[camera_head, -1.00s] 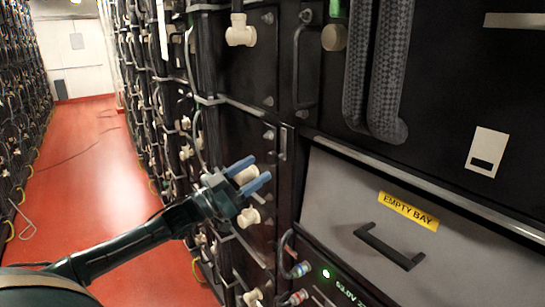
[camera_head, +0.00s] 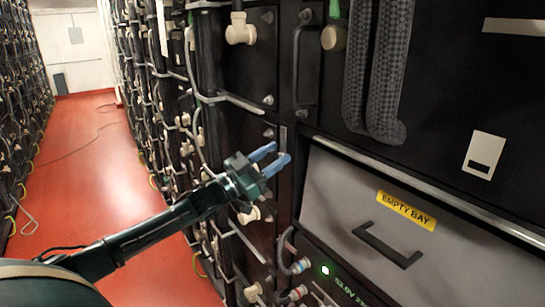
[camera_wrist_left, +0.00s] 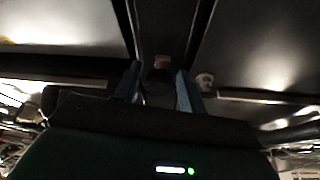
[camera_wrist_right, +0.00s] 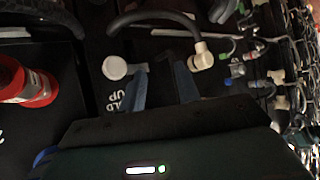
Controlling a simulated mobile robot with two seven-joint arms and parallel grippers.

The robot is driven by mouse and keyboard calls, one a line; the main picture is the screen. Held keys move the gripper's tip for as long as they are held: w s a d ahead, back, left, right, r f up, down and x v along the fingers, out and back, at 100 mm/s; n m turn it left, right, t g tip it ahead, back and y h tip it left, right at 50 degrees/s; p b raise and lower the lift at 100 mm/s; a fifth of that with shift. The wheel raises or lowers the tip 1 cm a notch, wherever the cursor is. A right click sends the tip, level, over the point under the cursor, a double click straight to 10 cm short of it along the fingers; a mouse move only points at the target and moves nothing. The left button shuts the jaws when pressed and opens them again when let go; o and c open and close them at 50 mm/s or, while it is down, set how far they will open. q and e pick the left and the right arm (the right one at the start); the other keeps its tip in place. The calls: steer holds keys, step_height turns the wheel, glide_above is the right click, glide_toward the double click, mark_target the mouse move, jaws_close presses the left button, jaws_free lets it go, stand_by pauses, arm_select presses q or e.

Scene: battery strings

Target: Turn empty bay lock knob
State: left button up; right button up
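The empty bay shows as a grey drawer front (camera_head: 330,200) with a yellow EMPTY BAY label (camera_head: 407,210) and a dark handle (camera_head: 387,244). My left gripper (camera_head: 279,158) is open, its blue fingers pointing at the dark strip just left of the drawer's upper corner. A narrow metal plate (camera_head: 284,137) is near the fingertips. In the left wrist view, a small brownish piece (camera_wrist_left: 161,62) lies ahead between the open fingers, apart from them; I cannot tell whether it is the lock knob. My right gripper (camera_wrist_right: 160,74) is open and empty, seen only in its wrist view.
In the right wrist view, a white round cap (camera_wrist_right: 114,67), a white elbow connector (camera_wrist_right: 201,56) and a red knob (camera_wrist_right: 36,88) are near the right gripper. Thick braided hoses (camera_head: 385,110) hang above the drawer.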

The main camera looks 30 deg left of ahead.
arm_select(q)
steer(key=c, duration=0.7)
